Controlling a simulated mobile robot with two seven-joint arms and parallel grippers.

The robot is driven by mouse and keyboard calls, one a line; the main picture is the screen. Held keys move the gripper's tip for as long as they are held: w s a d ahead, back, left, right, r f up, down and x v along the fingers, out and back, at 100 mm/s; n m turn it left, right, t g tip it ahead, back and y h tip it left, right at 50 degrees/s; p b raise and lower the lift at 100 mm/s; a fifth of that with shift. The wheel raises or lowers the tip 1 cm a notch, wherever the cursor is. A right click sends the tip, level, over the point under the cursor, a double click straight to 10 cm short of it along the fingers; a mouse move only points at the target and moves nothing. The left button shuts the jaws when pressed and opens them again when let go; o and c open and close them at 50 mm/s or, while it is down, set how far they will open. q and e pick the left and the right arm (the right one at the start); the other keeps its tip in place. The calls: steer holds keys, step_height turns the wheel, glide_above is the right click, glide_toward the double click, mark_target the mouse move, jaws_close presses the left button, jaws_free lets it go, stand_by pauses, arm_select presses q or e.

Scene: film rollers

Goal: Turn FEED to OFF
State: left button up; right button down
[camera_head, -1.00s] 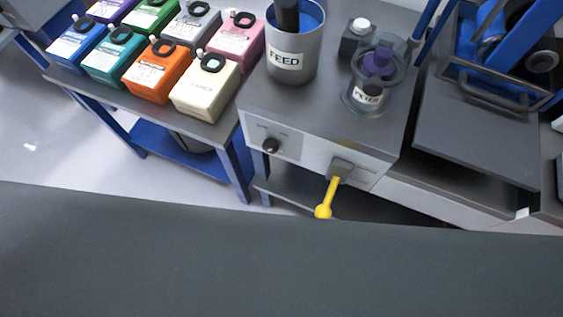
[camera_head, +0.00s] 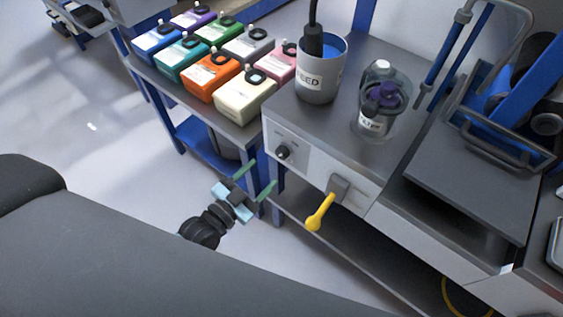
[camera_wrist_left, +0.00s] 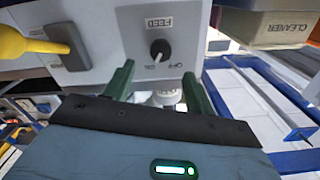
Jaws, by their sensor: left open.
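The FEED knob is a small black round dial (camera_head: 283,152) on the light front panel of the grey bench. In the left wrist view the knob (camera_wrist_left: 160,52) shows upside down, with a FEED label and small ON and OFF marks. A pale line on the knob appears to point toward the ON mark. My left gripper (camera_head: 262,176) is open and empty, in front of the panel, below and left of the knob. In the left wrist view its two green fingers (camera_wrist_left: 158,78) are apart, with the knob between and beyond their tips. My right gripper is not in view.
A yellow lever (camera_head: 321,212) sticks out from the panel right of the knob. A FEED beaker (camera_head: 318,88) and a glass vessel (camera_head: 371,122) stand on the bench top. Several coloured jugs (camera_head: 246,97) stand on the blue-legged table at left. Open floor lies left of the gripper.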

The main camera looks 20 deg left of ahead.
mark_target(279, 156)
arm_select(q)
steer(key=shift+w, duration=0.15)
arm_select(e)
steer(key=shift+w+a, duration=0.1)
arm_select(q)
steer(key=shift+x, duration=3.75)
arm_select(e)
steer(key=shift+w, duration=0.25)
arm_select(q)
steer(key=shift+f, duration=0.1)
steer(key=shift+c, duration=0.3)
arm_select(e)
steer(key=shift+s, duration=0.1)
arm_select(q)
steer(key=c, duration=0.9)
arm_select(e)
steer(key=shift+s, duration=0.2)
